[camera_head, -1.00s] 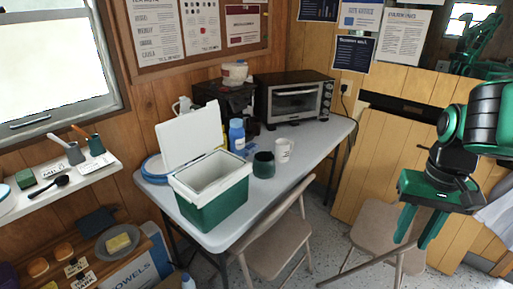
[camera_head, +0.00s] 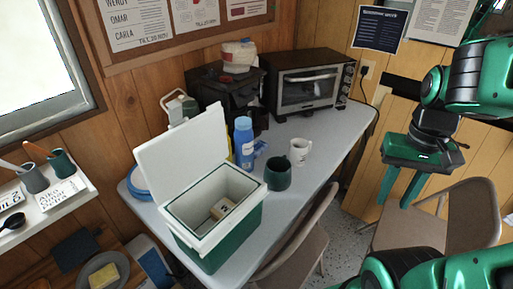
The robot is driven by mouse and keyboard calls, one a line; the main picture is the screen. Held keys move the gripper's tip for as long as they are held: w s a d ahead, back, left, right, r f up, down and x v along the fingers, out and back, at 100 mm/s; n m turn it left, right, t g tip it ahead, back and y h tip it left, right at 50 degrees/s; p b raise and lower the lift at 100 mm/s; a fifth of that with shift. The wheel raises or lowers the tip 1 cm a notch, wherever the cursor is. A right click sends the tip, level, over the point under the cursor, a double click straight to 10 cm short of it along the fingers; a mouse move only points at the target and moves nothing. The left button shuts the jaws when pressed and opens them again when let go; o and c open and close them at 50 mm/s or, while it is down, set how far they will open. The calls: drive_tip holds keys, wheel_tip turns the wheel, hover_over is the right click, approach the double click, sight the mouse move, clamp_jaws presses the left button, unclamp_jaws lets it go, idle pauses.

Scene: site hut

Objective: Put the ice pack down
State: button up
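My gripper (camera_head: 401,188) hangs at the right, pointing down, to the right of the table. Its two green fingers are apart and nothing shows between them. I cannot pick out an ice pack for certain. A small blue item (camera_head: 261,148) lies on the table beside the blue bottle, partly hidden; I cannot tell what it is. The green and white cooler (camera_head: 240,232) stands on the near end of the table with its white lid (camera_head: 180,150) raised. A small tan and white block (camera_head: 221,208) lies on the cooler's floor.
On the table (camera_head: 345,137) stand a blue bottle (camera_head: 244,140), a dark green mug (camera_head: 279,174), a white mug (camera_head: 300,152) and a toaster oven (camera_head: 310,85). Folding chairs (camera_head: 310,235) stand at its right side. The table strip right of the mugs is clear.

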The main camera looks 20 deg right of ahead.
drive_tip(key=shift+o, duration=0.9)
drive_tip(key=shift+a, duration=0.1)
drive_tip(key=o, duration=0.6)
drive_tip(key=shift+s+r, duration=0.25)
drive_tip(key=shift+c, duration=0.2)
drive_tip(key=o, duration=0.5)
drive_tip(key=shift+w+r+n, duration=0.2)
drive_tip(key=shift+w+n, duration=0.1)
drive_tip(key=shift+w, duration=0.05)
drive_tip(key=shift+o, duration=1.1)
drive_tip(key=w+n+t, duration=0.1)
drive_tip(key=w+n, duration=0.2)
drive_tip(key=w, duration=0.7)
drive_tip(key=shift+w+d+f+h, duration=0.15)
drive_tip(key=shift+w+d+h, duration=0.1)
drive_tip(key=shift+h, duration=0.15)
drive_tip(key=n+t+y, duration=0.4)
drive_tip(key=n, duration=0.6)
approach(258, 146)
drive_tip(key=shift+x, duration=4.3)
